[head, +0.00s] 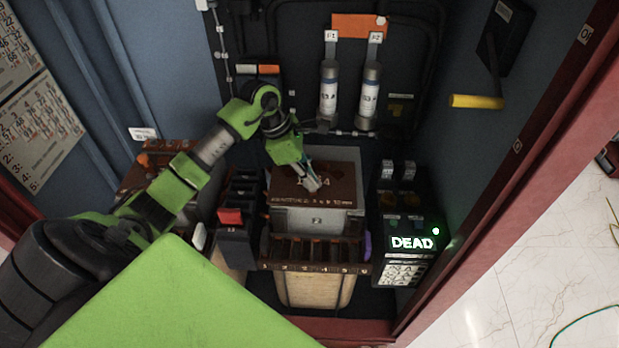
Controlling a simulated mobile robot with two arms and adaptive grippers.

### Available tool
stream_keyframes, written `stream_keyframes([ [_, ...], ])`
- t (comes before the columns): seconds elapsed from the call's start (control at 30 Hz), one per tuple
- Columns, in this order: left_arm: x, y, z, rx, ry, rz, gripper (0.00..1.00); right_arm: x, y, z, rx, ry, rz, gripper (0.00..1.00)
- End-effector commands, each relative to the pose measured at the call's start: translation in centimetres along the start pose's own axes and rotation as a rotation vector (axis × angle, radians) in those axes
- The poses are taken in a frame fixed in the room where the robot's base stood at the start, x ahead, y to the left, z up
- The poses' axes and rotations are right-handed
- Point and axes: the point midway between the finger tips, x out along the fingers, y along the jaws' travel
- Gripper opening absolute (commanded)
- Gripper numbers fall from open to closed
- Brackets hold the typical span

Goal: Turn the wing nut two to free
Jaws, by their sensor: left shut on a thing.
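My left gripper (312,184) reaches in from the left and points down at the brown top plate (335,187) of the grey transformer block in the cabinet. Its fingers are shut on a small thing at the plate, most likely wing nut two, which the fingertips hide. I cannot make out its shape or how far it is turned. The plate carries pale markings, partly covered by the gripper. A small label sits on the block's grey front (317,220). My right gripper is not in view.
A brown rack with numbered slots (315,268) stands in front of the block. A black unit with a lit DEAD sign (412,243) is at right, and a black unit with a red part (230,216) at left. Two fuse cylinders (328,92) hang behind. A yellow handle (477,101) juts out at right.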

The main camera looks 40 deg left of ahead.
Motion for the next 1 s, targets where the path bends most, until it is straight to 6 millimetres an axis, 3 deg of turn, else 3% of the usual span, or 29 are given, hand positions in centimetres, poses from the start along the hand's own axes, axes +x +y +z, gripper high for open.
stream_keyframes([
  [0.27, 0.6, -0.4, -0.4, -0.146, 0.007, 0.053, 0.00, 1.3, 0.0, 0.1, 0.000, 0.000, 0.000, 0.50],
  [1.0, 0.8, -0.8, 0.0, -0.784, 0.007, 0.319, 0.00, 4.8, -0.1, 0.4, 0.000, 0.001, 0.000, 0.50],
])
